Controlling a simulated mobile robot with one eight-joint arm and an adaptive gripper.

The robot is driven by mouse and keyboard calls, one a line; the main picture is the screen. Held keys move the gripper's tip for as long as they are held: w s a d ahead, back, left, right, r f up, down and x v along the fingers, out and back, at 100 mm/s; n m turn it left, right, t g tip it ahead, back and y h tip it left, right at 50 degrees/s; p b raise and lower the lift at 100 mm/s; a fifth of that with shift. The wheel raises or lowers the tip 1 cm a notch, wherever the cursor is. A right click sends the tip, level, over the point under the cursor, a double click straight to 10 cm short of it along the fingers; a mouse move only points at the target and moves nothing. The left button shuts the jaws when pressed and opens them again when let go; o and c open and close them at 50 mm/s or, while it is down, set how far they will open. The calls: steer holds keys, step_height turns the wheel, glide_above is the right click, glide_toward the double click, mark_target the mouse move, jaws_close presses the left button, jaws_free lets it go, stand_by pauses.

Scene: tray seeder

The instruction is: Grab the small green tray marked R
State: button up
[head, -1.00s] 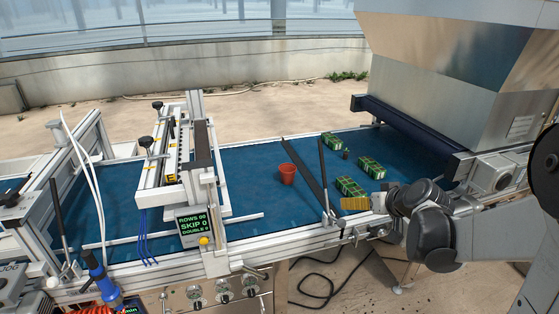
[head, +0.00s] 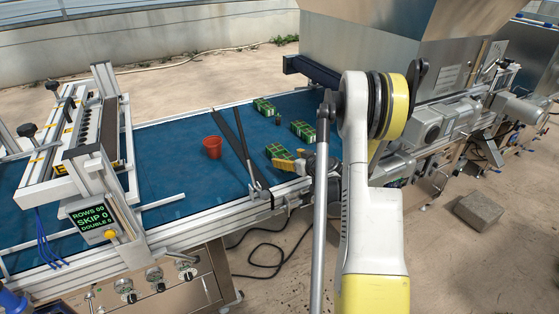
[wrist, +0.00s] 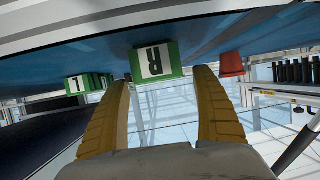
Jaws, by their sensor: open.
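The small green tray marked R (wrist: 155,62) shows its white R label in the wrist view, upside down, just beyond and between my fingertips. In the head view, the green tray nearest my gripper (head: 280,152) appears to be this one; its letter cannot be read there. It rests on the blue belt (head: 180,160). My gripper (wrist: 163,76) is open, with one yellow finger toward each side of the tray and nothing held. In the head view, my gripper (head: 287,165) is at the belt's near edge, its fingers partly hiding the tray's near side. Contact cannot be told.
A green tray marked L (wrist: 84,85) is left of R in the wrist view. Two other green trays (head: 265,106) (head: 303,130) and a small dark object (head: 275,129) lie on the belt. A red pot (head: 212,147) stands left, past a dark diagonal bar (head: 229,132).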

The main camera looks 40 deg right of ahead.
mark_target(285, 156)
steer(key=b+x, duration=0.2)
steer(key=x, duration=0.3)
steer(key=shift+a, duration=0.1)
steer(key=shift+w, duration=0.3)
steer(key=shift+r, duration=0.1)
steer(key=c, duration=1.3)
